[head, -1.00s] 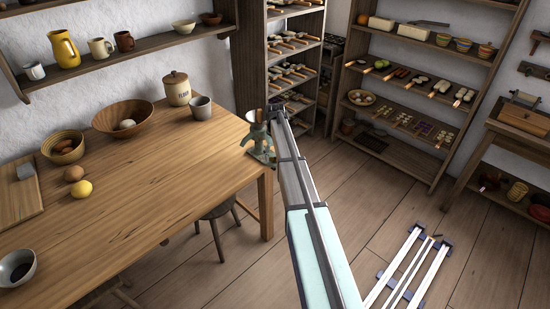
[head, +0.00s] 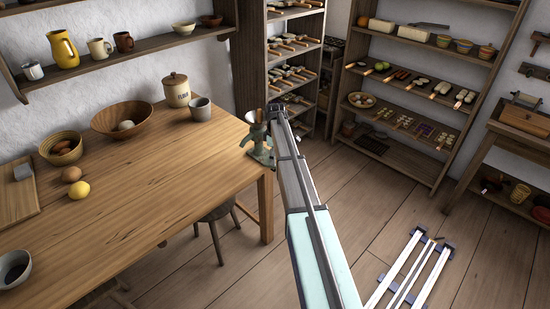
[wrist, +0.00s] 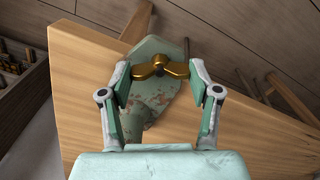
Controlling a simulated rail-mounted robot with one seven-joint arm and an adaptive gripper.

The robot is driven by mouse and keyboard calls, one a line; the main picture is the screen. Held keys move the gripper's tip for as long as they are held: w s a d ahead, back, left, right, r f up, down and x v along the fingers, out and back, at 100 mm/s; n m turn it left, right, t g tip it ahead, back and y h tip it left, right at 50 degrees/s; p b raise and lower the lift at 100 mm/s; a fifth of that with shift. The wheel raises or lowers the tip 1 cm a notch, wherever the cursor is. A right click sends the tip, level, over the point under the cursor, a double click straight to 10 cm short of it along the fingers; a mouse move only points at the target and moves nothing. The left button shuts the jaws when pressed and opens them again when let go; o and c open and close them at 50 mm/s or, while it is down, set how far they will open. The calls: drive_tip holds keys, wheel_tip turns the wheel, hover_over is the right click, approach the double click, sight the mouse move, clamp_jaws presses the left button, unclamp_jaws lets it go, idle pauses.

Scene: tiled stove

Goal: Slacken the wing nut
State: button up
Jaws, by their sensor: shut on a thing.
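The brass wing nut (wrist: 160,68) sits on the face of a worn green cast body, the grinder (wrist: 150,95), clamped at the table edge. In the wrist view my gripper (wrist: 160,70) has one finger at each wing tip, and it is shut on the wing nut. The wings spread left and right across the picture, with a dark centre between them. In the head view the green grinder (head: 259,150) stands at the table's right corner. My arm hides part of it there, and the wing nut and my fingers cannot be made out.
The wooden table (head: 150,190) carries a flour jar (head: 175,90), a grey cup (head: 200,108), bowls and a lemon (head: 79,190). A stool (head: 215,215) stands under its right edge. Shelves with food trays (head: 410,95) line the back. Floor to the right is mostly open.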

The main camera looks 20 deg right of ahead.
drive_tip(key=n, duration=0.5)
drive_tip(key=shift+s+f, duration=0.1)
idle(0.4)
drive_tip(key=o, duration=1.2)
drive_tip(key=shift+c, duration=0.2)
